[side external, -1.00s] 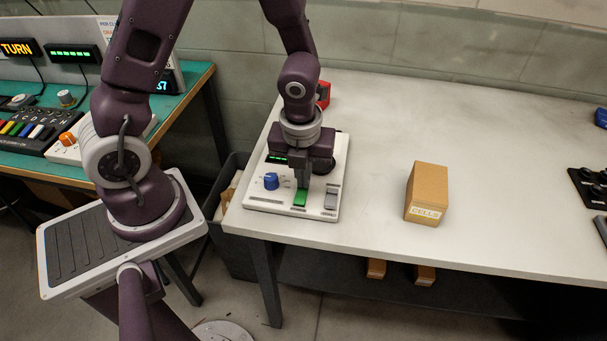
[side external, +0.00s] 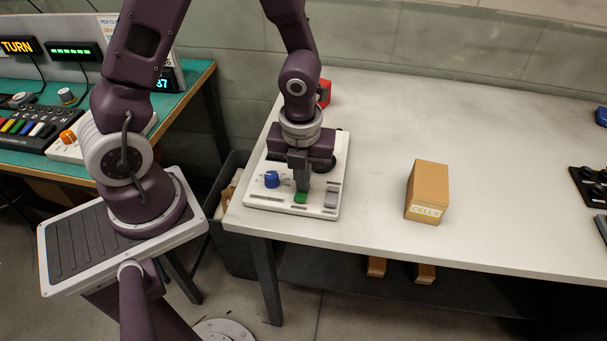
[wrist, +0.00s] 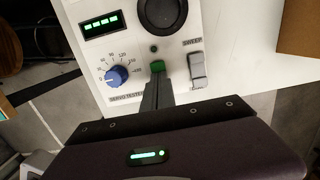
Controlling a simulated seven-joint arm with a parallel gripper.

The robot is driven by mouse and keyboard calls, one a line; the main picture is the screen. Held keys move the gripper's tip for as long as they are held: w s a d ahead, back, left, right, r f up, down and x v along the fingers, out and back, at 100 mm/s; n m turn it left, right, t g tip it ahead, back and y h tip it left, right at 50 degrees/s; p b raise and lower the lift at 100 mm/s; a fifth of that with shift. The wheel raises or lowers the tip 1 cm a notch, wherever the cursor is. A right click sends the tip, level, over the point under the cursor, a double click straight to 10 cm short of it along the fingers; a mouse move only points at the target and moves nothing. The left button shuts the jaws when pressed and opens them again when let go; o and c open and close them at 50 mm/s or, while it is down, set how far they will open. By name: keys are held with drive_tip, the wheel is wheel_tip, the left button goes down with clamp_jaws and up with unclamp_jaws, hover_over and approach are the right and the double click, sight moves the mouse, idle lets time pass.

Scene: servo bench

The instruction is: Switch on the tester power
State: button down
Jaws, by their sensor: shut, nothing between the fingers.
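The servo tester (side external: 262,201) is a white panel box at the left end of the pale bench; it also shows in the wrist view (wrist: 84,62). Its green switch (wrist: 157,67) sits between a blue dial knob (wrist: 116,76) and a grey sweep switch (wrist: 197,70). My gripper (side external: 302,188) is shut and empty, pointing down, with its fingertips at the green switch. In the wrist view the fingers (wrist: 156,84) cover the switch's near part; I cannot tell whether they touch it. The tester's display (wrist: 102,25) shows lit green bars.
A cardboard box marked CELLS (side external: 427,192) stands to the right of the tester. A red object (side external: 323,93) is partly hidden behind my arm. A dark bin (side external: 232,220) stands by the bench's left edge.

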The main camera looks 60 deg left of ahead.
wheel_tip(320, 180, up, 14)
drive_tip(key=w+a, duration=0.1)
drive_tip(key=shift+w+a, duration=0.2)
idle(0.3)
drive_tip(key=s+r+n+t, duration=0.2)
drive_tip(key=s+r+n, duration=0.2)
drive_tip(key=n, duration=0.9)
drive_tip(key=s+d+r+n+t+h, duration=0.1)
drive_tip(key=s+r+n, duration=0.3)
drive_tip(key=s+n, duration=0.6)
drive_tip(key=n+t, duration=0.1)
drive_tip(key=n, duration=0.3)
drive_tip(key=shift+r+t, duration=0.35)
drive_tip(key=shift+t, duration=0.05)
